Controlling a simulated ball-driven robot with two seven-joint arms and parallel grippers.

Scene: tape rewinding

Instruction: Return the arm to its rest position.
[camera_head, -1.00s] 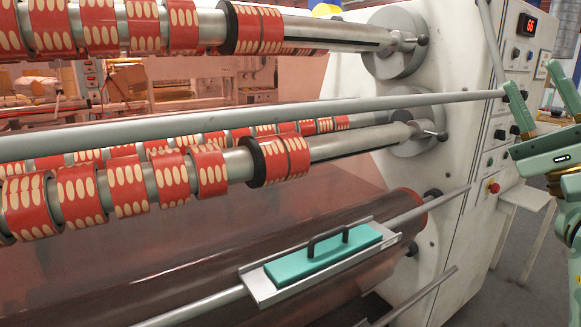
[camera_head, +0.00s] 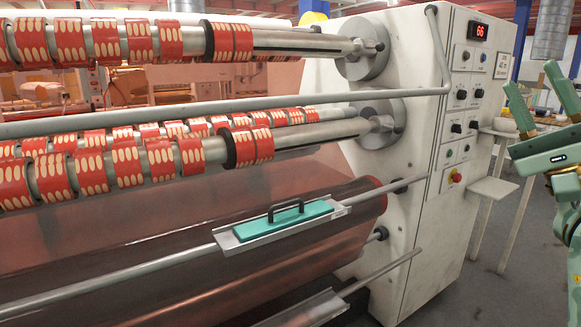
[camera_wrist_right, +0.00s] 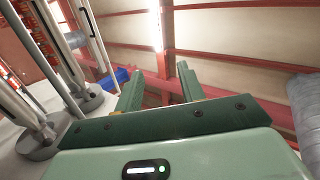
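My right gripper (camera_head: 529,78) is raised at the right edge of the head view, to the right of the machine's control panel. Its two green fingers point up and stand apart, with nothing between them. The right wrist view also shows the spread, empty fingers (camera_wrist_right: 159,86) pointing up toward the ceiling. My left gripper and left arm are not in view.
The tape rewinding machine (camera_head: 425,170) fills the left and middle, with red tape rolls (camera_head: 125,165) on its shafts. A long grey bar (camera_head: 250,103) crosses its front. A small side table (camera_head: 494,188) stands by the panel. Floor at right is clear.

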